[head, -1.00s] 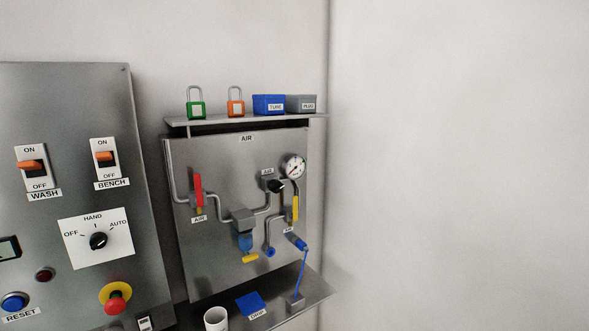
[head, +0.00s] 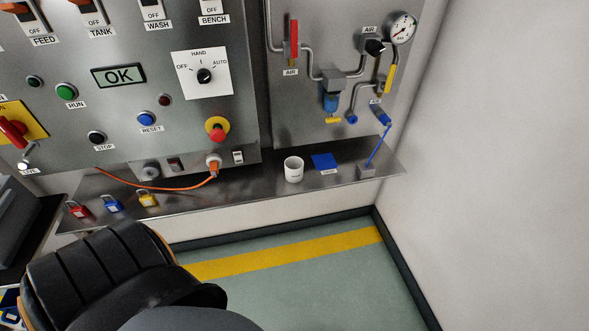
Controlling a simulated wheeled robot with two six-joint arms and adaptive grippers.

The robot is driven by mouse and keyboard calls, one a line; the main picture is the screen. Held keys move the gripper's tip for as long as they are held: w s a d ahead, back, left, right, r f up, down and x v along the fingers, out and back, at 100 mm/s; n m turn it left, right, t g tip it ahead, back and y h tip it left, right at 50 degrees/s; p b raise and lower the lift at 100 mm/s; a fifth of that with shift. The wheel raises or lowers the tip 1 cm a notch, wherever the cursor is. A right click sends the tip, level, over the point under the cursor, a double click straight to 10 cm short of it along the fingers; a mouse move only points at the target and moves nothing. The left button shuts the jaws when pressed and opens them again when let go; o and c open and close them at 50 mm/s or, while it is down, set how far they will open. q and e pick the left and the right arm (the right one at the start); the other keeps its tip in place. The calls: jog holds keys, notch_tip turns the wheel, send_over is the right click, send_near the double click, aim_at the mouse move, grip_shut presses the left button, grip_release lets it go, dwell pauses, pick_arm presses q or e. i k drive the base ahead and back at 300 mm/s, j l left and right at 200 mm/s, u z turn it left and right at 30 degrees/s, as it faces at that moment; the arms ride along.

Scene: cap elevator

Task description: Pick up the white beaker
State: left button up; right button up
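The white beaker (head: 293,172) stands upright on the metal shelf (head: 245,194) below the panels. Its open mouth faces up, and a small dark marking shows on its side. It stands just left of a flat blue pad (head: 325,161) and apart from it. Neither of my grippers is in view. A dark, ribbed part at the lower left looks like part of my own body.
An orange cable (head: 175,188) runs along the shelf to a plug. Red (head: 78,210), blue (head: 111,203) and yellow (head: 147,199) padlocks lie at its left. A grey block (head: 366,171) with a blue line stands at its right. The floor below (head: 300,278) is clear.

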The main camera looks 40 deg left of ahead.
aim_at(293, 166)
jog(key=j+u, duration=0.15)
jog(key=u, duration=0.9)
